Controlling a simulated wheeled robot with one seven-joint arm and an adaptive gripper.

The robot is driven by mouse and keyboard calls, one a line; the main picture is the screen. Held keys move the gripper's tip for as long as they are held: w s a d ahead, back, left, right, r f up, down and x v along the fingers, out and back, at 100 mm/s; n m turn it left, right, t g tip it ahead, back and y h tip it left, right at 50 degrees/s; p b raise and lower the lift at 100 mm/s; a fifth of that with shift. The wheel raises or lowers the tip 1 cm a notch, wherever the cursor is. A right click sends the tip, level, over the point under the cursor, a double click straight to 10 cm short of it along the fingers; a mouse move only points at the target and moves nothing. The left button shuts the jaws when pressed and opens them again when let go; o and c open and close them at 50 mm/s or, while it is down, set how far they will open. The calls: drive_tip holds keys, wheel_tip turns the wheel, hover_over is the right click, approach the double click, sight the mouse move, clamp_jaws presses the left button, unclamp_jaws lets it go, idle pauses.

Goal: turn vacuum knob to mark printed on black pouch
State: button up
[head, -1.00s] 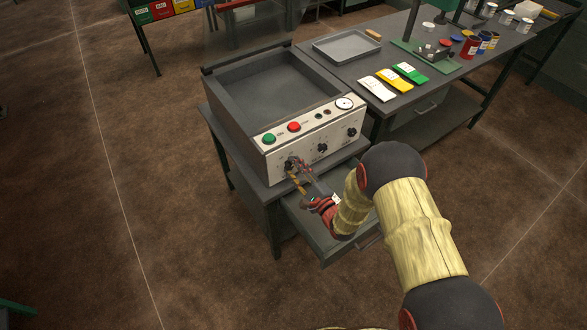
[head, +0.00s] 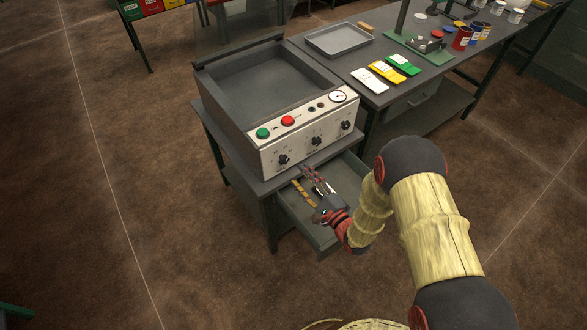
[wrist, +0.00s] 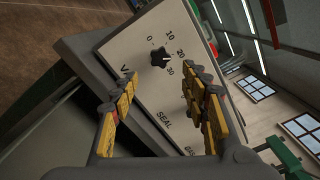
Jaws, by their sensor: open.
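The vacuum knob (head: 283,160) is the black left knob on the sealer's white front panel. In the wrist view the knob (wrist: 160,57) is ringed by 0, 10, 20 and 30; its pointer seems to face the 20–30 side, but I cannot tell the exact setting. My gripper (head: 308,180) is open and empty, apart from the knob, in front of and below the panel, over the open drawer. In the wrist view my gripper's yellow-padded fingers (wrist: 164,84) stand wide apart, with the knob beyond their tips. I cannot make out a black pouch.
The grey sealer (head: 265,80) has green and red buttons, a gauge and two other knobs. Its drawer (head: 305,228) is open below. White, yellow and green pouches (head: 403,64) and a grey tray (head: 338,41) lie on the table behind right.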

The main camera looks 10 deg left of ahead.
drive_tip(key=v, duration=0.3)
drive_tip(key=shift+s+d, duration=0.15)
drive_tip(key=shift+d, duration=0.1)
idle(0.4)
